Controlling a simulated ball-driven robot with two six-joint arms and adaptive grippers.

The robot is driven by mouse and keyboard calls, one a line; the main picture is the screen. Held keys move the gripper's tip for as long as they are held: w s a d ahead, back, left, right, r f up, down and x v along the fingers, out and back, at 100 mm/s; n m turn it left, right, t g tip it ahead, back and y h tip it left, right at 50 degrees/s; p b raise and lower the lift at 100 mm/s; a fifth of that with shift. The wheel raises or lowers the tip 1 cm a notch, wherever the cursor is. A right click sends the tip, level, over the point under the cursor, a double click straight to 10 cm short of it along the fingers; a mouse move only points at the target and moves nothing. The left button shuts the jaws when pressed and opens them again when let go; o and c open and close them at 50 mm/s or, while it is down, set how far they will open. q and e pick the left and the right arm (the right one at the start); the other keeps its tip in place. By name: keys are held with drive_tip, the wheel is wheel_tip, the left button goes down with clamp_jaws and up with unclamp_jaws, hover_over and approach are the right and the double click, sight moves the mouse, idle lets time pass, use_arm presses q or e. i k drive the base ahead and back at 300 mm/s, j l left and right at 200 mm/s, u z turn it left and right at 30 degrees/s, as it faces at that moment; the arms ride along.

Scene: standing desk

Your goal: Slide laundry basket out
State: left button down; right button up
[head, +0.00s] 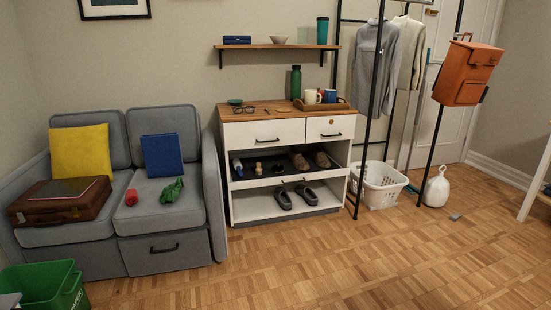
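The white laundry basket (380,185) stands on the wood floor, right of the white dresser. It is under the clothes rack (365,130), whose black upright crosses in front of its left part. The basket has slotted walls and an open top, and something light in colour lies inside. Neither of my grippers shows in the head view, and nothing is touching the basket.
A black stand (430,150) with an orange backpack (468,73) and a white jug (437,187) are right of the basket. A small grey block (455,217) lies on the floor. The dresser (263,133) has an open drawer. Floor (350,260) in front is clear.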

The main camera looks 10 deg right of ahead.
sight(374, 197)
drive_tip(key=i+l+z, duration=0.1)
drive_tip(key=i+z, duration=0.2)
drive_tip(key=i, duration=0.2)
drive_tip(key=i+z, duration=0.35)
drive_tip(key=i, duration=0.2)
drive_tip(key=i+j+z, duration=0.1)
drive_tip(key=i+z, duration=0.2)
drive_tip(key=i, duration=0.2)
drive_tip(key=i+j+z, duration=0.35)
drive_tip(key=i, duration=0.15)
